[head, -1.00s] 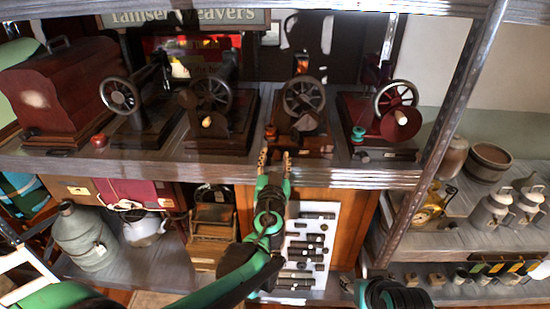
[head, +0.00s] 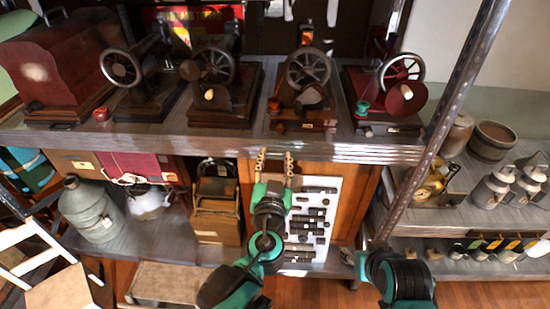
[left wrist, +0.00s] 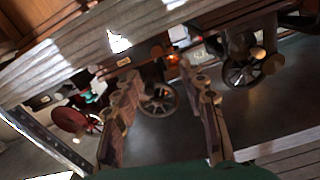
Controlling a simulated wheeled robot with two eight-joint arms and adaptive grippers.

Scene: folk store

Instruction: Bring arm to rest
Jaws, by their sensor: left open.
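My left gripper (head: 274,166) is in the middle of the head view, its two fingers apart and pointing up towards the front edge of the upper shelf. Nothing is between its fingers. In the left wrist view the left gripper (left wrist: 165,105) also shows open and empty, with old sewing machines behind it. A green and black part of my other arm (head: 398,280) shows at the lower right of the head view; its fingers do not show.
Several sewing machines (head: 210,85) stand on the upper shelf (head: 180,145). A board with dark pieces (head: 312,220) is behind my left arm. A grey can (head: 90,210), a white chair (head: 45,265) and a bench (head: 175,283) are at the left. Milk cans (head: 490,187) stand at the right.

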